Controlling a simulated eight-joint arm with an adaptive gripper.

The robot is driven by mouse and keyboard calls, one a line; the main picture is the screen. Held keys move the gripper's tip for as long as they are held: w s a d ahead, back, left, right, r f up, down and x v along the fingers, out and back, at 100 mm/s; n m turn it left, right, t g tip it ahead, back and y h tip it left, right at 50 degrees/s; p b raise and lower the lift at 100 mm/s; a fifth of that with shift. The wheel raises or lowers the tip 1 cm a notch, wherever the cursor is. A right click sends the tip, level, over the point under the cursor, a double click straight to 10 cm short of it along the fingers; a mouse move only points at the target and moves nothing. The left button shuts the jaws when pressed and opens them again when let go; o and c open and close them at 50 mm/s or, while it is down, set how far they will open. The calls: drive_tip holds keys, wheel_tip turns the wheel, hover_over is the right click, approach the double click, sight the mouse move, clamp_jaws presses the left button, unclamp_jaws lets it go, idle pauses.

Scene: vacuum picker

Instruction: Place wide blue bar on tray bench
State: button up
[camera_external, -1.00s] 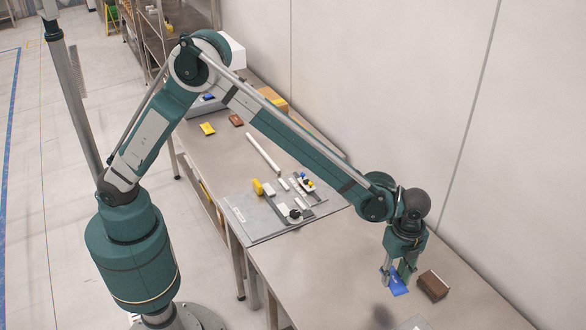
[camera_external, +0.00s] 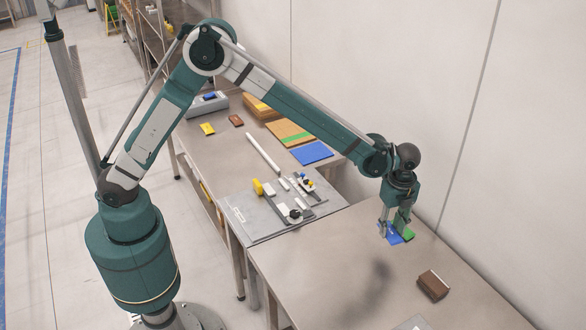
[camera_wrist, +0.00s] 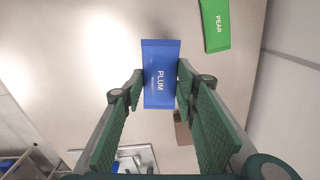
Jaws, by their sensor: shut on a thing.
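My gripper (camera_external: 391,231) is over the near bench (camera_external: 330,260) on the right. It is shut on the blue bar (camera_external: 394,239), a flat blue piece that reads PLUM in the wrist view (camera_wrist: 160,85). There the two fingers (camera_wrist: 157,87) press on its long sides, and most of its face shows. In the external view the bar hangs tilted and appears above the bench, with a shadow on the bench below it. A green bar marked PEAR (camera_wrist: 215,25) lies at upper right in the wrist view; in the external view it is partly hidden behind my gripper.
A brown block (camera_external: 433,285) lies on the near bench. A wall runs along the right. The near bench's middle is clear.

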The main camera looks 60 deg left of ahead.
drive_tip(key=w+a, duration=0.3)
drive_tip(key=a, duration=1.7)
drive_tip(key=w+a+n, duration=0.1)
drive_tip(key=w+a, duration=0.3)
drive_tip(key=a, duration=1.5)
drive_tip(key=w+a, duration=0.3)
drive_tip(key=a, duration=1.7)
drive_tip(key=n, duration=0.1)
hover_over(222, 125)
drive_tip(key=shift+f+b, duration=0.3)
drive_tip(key=shift+f, duration=0.4)
drive_tip(key=shift+f+b, duration=0.3)
drive_tip(key=shift+f, duration=2.85)
